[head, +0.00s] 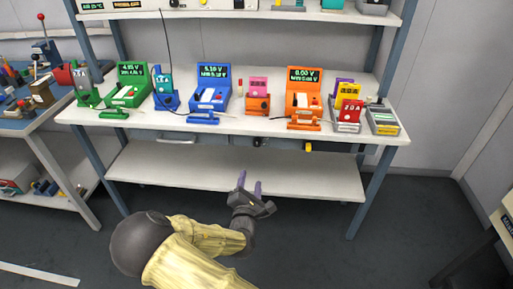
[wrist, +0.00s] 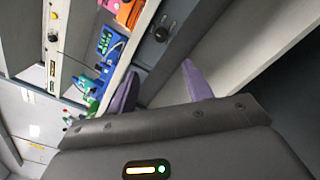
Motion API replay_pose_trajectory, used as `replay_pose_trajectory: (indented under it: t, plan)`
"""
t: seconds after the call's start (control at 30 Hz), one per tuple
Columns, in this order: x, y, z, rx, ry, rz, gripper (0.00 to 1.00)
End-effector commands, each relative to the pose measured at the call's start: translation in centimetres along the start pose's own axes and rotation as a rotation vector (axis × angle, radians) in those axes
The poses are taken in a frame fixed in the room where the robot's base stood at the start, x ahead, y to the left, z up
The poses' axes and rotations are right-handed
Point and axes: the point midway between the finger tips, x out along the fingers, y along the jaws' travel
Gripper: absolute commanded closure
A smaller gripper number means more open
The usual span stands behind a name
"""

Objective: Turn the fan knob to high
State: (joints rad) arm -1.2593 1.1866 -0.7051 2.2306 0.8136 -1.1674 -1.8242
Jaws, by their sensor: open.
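A black knob (head: 257,142) sits on a panel under the front edge of the bench top. In the wrist view the same black knob (wrist: 161,34) shows on a grey plate with small marks beside it, too small to read. My gripper (head: 250,182) is below and slightly left of the knob in the head view, near the front edge of the lower shelf. Its two purple fingers are apart and empty, and they show in the wrist view (wrist: 160,72) with the knob beyond them. They do not touch the knob.
A yellow item (head: 308,147) is under the bench edge, right of the knob. The bench top (head: 230,122) carries green, blue and orange test stations. The lower shelf (head: 200,172) is bare. A side bench (head: 40,122) stands at left.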

Motion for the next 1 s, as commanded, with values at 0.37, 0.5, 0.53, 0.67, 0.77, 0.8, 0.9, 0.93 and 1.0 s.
replay_pose_trajectory:
  t: [0.37,0.5,0.53,0.67,0.77,0.8,0.9,0.93,1.0]
  plan:
    - [1.0,-0.2,0.0,0.006,0.0,-0.006,0.49]
    - [3.0,-0.2,0.0,0.008,-0.001,-0.005,0.49]
    - [3.5,-0.2,0.0,0.008,-0.001,-0.005,0.49]
    - [5.8,-0.3,0.0,0.008,-0.001,-0.006,0.49]
    - [7.5,-0.3,-0.1,0.008,0.0,-0.006,0.49]
    - [8.2,-0.3,0.0,0.007,0.0,-0.006,0.49]
    - [10.0,-0.3,-0.1,0.008,0.001,-0.005,0.49]
    - [10.5,-0.3,0.0,0.007,0.0,-0.006,0.49]
    - [11.8,-0.3,0.0,0.007,0.0,-0.006,0.49]
